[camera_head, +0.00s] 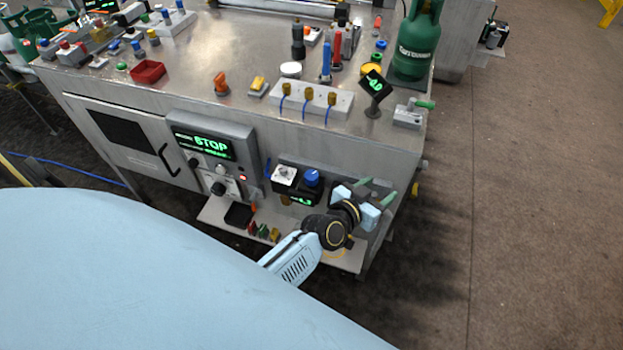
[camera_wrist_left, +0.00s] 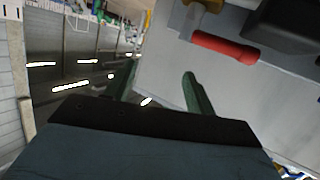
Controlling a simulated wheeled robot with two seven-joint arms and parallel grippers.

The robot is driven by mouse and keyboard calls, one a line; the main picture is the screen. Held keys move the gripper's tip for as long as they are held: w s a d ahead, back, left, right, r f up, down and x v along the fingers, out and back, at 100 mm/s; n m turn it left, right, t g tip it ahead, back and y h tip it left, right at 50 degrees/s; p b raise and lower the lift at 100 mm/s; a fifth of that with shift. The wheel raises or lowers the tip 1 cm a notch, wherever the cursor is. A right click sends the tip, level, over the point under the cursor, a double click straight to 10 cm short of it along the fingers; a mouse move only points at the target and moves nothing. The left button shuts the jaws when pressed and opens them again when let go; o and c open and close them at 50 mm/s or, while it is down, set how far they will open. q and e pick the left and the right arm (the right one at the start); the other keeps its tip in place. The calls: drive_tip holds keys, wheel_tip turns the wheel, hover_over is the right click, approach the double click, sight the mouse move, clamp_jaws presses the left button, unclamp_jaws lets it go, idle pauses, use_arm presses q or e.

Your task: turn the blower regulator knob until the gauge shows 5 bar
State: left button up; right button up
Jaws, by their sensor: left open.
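The likely regulator is a dark unit (camera_head: 283,191) on the front of the steel bench, with a blue knob (camera_head: 311,178) on top. A small green-lit readout (camera_head: 301,200) sits on its front; its digits are too small to read surely. My left gripper (camera_head: 377,190) is just right of this unit, its green fingers apart with nothing between them, not touching the knob. In the left wrist view the two fingers (camera_wrist_left: 162,90) are spread and empty, and the knob cannot be made out there. My right gripper is not in view.
A white dial (camera_head: 284,175) sits beside the blue knob. A low shelf (camera_head: 340,259) juts out below. A red handle (camera_wrist_left: 225,47) shows in the left wrist view. The floor right of the bench is clear.

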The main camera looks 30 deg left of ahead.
use_arm(q)
drive_tip(key=s+a+f+n+t+y+b, duration=0.2)
drive_tip(key=s+a+f+n+y, duration=0.1)
drive_tip(key=s+a+n+y, duration=0.15)
drive_tip(key=n+g+y+b, duration=0.1)
drive_tip(key=n+y+b, duration=0.15)
drive_tip(key=y, duration=0.55)
approach(311, 181)
drive_tip(key=shift+n, duration=0.3)
drive_tip(key=b+x, duration=0.3)
drive_tip(key=x, duration=0.7)
drive_tip(key=shift+w+a+b, duration=0.1)
drive_tip(key=shift+w+b, duration=0.1)
drive_tip(key=shift+b, duration=0.1)
drive_tip(key=shift+w+a, duration=0.2)
drive_tip(key=shift+w, duration=0.1)
drive_tip(key=shift+w+a, duration=0.15)
drive_tip(key=shift+w, duration=0.15)
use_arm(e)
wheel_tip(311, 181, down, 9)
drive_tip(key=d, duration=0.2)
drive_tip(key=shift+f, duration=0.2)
use_arm(q)
drive_tip(key=shift+c, duration=0.3)
drive_tip(key=c, duration=0.9)
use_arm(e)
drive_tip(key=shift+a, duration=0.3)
